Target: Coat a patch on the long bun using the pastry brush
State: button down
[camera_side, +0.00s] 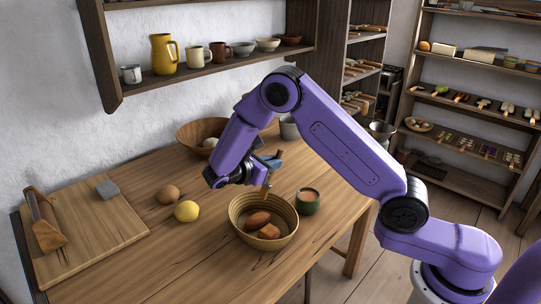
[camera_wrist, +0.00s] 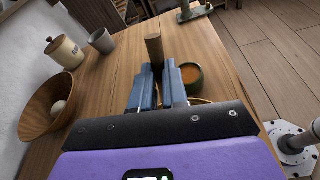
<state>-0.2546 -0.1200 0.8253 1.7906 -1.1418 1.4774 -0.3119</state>
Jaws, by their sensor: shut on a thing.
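My gripper (camera_side: 271,160) is above the far side of the basket, with its blue fingers shut on the brown wooden pastry brush (camera_side: 266,189). The brush hangs down from the fingers toward the basket; its tip is too small to make out. In the wrist view the brush handle (camera_wrist: 154,48) sticks out between the fingertips (camera_wrist: 160,72). The long bun (camera_side: 258,219) lies in the woven basket (camera_side: 238,230), beside a squarer bread piece (camera_side: 269,231). Whether the brush touches the bun I cannot tell. A green cup (camera_side: 307,204) with orange-brown contents stands right of the basket.
A cutting board (camera_side: 88,232) is at far left. A wooden bowl (camera_side: 188,133) and grey cup (camera_side: 289,128) stand behind. The front left table is clear.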

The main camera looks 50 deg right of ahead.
jog(key=shift+f, duration=0.55)
